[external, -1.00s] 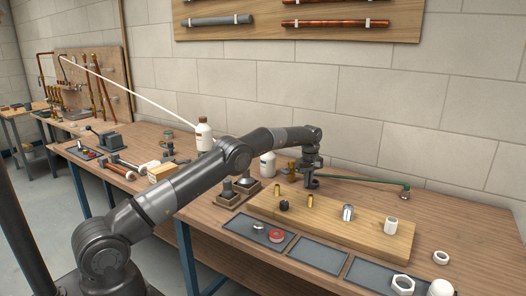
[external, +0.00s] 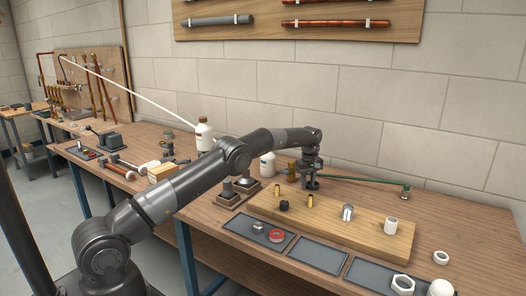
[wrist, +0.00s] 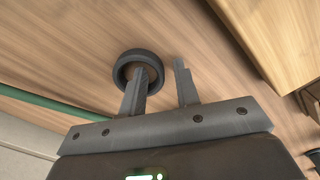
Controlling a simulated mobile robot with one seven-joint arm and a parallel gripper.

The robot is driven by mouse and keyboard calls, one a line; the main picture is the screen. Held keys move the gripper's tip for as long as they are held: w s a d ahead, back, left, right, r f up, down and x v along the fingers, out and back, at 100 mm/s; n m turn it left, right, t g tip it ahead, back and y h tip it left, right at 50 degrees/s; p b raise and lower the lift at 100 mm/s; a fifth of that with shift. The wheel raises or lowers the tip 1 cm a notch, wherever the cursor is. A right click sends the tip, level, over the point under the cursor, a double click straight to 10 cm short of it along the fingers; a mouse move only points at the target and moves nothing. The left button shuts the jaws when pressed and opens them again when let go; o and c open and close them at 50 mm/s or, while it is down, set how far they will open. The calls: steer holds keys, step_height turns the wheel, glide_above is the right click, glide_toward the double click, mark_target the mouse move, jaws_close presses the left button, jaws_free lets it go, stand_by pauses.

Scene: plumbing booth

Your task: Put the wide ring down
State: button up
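The wide ring is a dark grey ring (wrist: 120,72) in the wrist view, lying on the wooden bench top or very close to it. My gripper (wrist: 159,66) is open. Its left finger reaches into or over the ring's opening. Its right finger stands outside the ring, with a visible gap to the rim. In the external view my gripper (external: 309,183) points down at the bench behind the wooden board. The ring is too small and dark to make out clearly there.
The wooden board (external: 345,228) with several fittings lies in front of my gripper. A white bottle (external: 267,165) and brass fittings (external: 292,168) stand to the left. Shallow grey trays (external: 318,255) line the front.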

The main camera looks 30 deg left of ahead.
step_height(320, 180, up, 8)
steer(key=shift+f, duration=0.1)
steer(key=s+a+r+m+t, duration=0.1)
steer(key=s+a+r, duration=0.25)
steer(key=r, duration=0.45)
steer(key=s+a+r+m, duration=0.1)
steer(key=s+a+r, duration=0.25)
steer(key=r, duration=0.45)
steer(key=s+a+r+m+t, duration=0.1)
steer(key=s+a+r+m, duration=0.1)
steer(key=s+a+r, duration=0.4)
steer(key=s+a+r+m+t, duration=0.1)
steer(key=s+r, duration=0.2)
steer(key=s, duration=0.5)
steer(key=s+a+m+t, duration=0.1)
steer(key=s+a+m, duration=0.25)
steer(key=s, duration=1.45)
steer(key=s+a+f+m, duration=0.1)
steer(key=s+f, duration=0.3)
steer(key=s, duration=0.3)
steer(key=s+a+f+m+t, duration=0.1)
steer(key=s+f, duration=0.4)
steer(key=s, duration=0.2)
steer(key=shift+s+f+m+t, duration=0.15)
steer(key=shift+s+m+t, duration=0.15)
steer(key=shift+s+m, duration=0.1)
